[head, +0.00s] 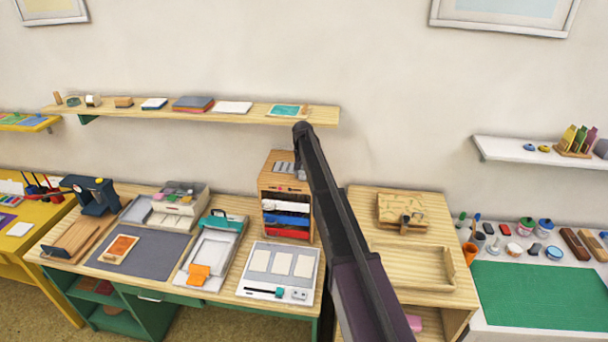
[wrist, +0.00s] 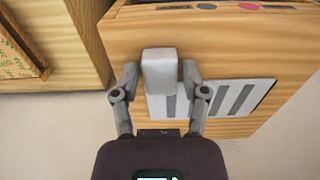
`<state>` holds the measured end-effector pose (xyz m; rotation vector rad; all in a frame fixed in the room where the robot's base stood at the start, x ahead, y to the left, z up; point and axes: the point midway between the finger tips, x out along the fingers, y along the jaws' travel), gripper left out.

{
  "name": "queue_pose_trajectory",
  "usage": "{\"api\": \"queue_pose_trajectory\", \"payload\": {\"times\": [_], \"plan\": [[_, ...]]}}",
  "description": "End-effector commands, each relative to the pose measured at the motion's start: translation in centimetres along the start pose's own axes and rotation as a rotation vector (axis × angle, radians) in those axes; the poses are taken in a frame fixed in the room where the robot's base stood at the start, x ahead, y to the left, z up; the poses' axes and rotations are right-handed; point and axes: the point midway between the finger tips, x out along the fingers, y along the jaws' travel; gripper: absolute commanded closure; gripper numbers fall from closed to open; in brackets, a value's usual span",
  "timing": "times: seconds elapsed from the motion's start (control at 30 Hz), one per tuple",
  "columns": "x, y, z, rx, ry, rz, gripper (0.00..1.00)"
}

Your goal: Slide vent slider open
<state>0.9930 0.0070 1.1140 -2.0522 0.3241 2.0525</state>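The vent slider is a light grey block-shaped knob (wrist: 160,72) on the wooden face of a cabinet (wrist: 230,50) in the wrist view. It stands at the left part of a pale vent plate (wrist: 263,90) with several dark grey slots to its right. My gripper (wrist: 160,75) has one finger on each side of the knob, close against it with no clear gap. In the head view the small wooden cabinet (head: 269,186) stands on the bench, with the slotted vent plate (head: 283,168) on top.
The cabinet's open front holds white, blue and red items (head: 287,219). A white board with panels (head: 281,263) lies in front of it. A wooden tray (head: 417,285) is to the right. A wall shelf (head: 230,112) runs above and behind.

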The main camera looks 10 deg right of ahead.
Motion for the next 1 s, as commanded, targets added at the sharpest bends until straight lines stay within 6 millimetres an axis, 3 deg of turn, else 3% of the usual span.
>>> {"api": "queue_pose_trajectory", "payload": {"times": [0.03,0.1,0.13,0.33,0.6,0.9,0.93,1.0], "plan": [[0.0,0.0,0.0,0.0,0.0,0.0,0.73],[0.0,0.0,0.0,0.0,0.0,0.0,0.94],[0.0,0.0,0.0,0.0,0.0,0.0,1.0],[0.0,-0.4,0.0,-0.001,0.0,0.0,1.0],[0.0,-3.9,-0.1,-0.001,-0.001,0.0,1.0],[0.0,-4.1,0.0,0.0,-0.001,0.0,1.0],[0.0,-4.1,0.0,0.0,-0.001,0.0,0.52],[0.0,-4.0,0.0,0.001,-0.001,0.0,0.32]]}}
